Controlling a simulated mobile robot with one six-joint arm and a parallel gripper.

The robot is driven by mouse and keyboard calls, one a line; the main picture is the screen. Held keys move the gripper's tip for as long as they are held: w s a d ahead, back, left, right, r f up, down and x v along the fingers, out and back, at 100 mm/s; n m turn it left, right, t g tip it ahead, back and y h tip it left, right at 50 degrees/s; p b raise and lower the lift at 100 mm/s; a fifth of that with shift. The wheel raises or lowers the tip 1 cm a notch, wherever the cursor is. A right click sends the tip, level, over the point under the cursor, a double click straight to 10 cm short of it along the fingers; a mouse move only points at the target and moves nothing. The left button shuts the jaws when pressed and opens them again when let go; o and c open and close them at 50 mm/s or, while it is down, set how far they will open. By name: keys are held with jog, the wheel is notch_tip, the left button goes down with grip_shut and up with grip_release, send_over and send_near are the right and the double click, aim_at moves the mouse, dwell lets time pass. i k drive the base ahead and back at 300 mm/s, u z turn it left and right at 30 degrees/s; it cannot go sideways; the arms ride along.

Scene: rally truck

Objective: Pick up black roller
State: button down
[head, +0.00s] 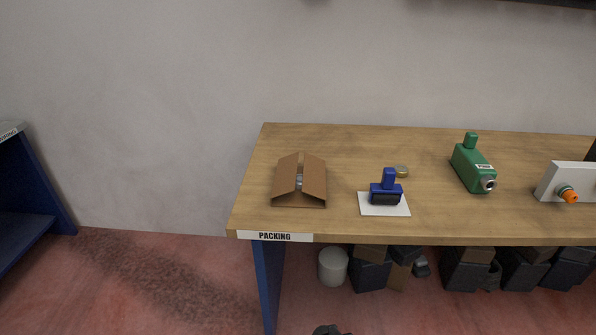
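A blue hand tool (388,180) with an upright grip stands on a white sheet (370,208) on the wooden packing table (345,145). A black part (385,199) is at its front lower side; this may be the black roller, but I cannot tell its exact shape. No separate black roller shows clearly. No fingers of my gripper can be made out. A small dark part of my own body shows at the bottom edge, well in front of the table.
An open cardboard box (313,182) stands left of the blue tool. A green device (472,166) and a white box with an orange knob (572,179) are to the right. Bins (370,274) sit below.

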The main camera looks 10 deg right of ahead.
aim_at(386, 192)
jog(key=u, duration=0.05)
jog(key=k, duration=1.35)
jog(key=u, duration=0.55)
jog(key=i, duration=1.15)
jog(key=u, duration=0.1)
